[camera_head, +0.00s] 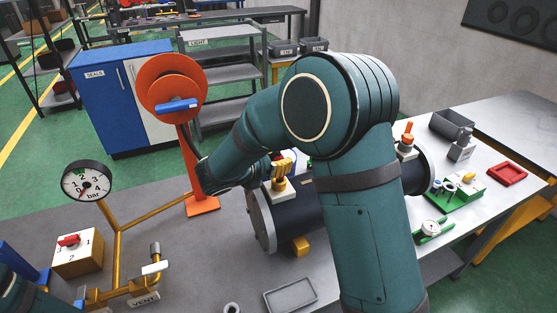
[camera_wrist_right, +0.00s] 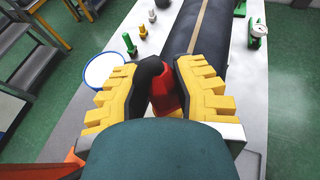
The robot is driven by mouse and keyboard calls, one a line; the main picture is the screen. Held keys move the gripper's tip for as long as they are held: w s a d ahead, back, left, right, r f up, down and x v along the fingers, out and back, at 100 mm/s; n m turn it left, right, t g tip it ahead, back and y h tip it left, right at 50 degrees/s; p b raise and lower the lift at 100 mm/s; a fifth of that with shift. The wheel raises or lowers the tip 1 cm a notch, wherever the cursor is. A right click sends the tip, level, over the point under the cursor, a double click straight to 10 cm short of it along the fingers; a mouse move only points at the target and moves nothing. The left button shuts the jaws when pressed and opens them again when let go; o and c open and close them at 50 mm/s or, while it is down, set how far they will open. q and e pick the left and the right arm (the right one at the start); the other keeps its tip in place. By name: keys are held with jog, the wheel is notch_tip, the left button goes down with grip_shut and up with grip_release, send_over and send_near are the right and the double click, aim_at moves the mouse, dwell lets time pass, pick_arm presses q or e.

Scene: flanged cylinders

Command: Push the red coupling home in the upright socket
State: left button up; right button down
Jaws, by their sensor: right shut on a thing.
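The red coupling (camera_wrist_right: 168,100) shows in the right wrist view between the yellow fingers of my right gripper (camera_wrist_right: 160,80), with a dark part beside it. The fingers are shut on it. In the head view my right gripper (camera_head: 283,166) is over the near left end of the dark flanged cylinder (camera_head: 305,212), and the fingers hide most of the coupling. I cannot tell how deep the coupling sits. My left gripper is out of view.
An orange hose reel (camera_head: 172,85) stands left of the gripper. A pressure gauge (camera_head: 86,181) on yellow pipes is at the left. A second white-block fitting with an orange top (camera_head: 407,128) is at the cylinder's far end. A grey tray (camera_head: 291,295) lies in front.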

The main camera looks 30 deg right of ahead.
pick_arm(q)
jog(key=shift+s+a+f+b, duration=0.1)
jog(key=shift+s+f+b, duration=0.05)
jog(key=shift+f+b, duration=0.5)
pick_arm(e)
jog(key=shift+s+f, duration=0.25)
jog(key=shift+f, duration=0.8)
jog(key=c, duration=0.8)
grip_release()
jog(key=shift+s, duration=0.1)
jog(key=shift+r, duration=0.1)
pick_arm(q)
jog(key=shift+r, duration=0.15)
pick_arm(e)
jog(key=shift+r, duration=0.1)
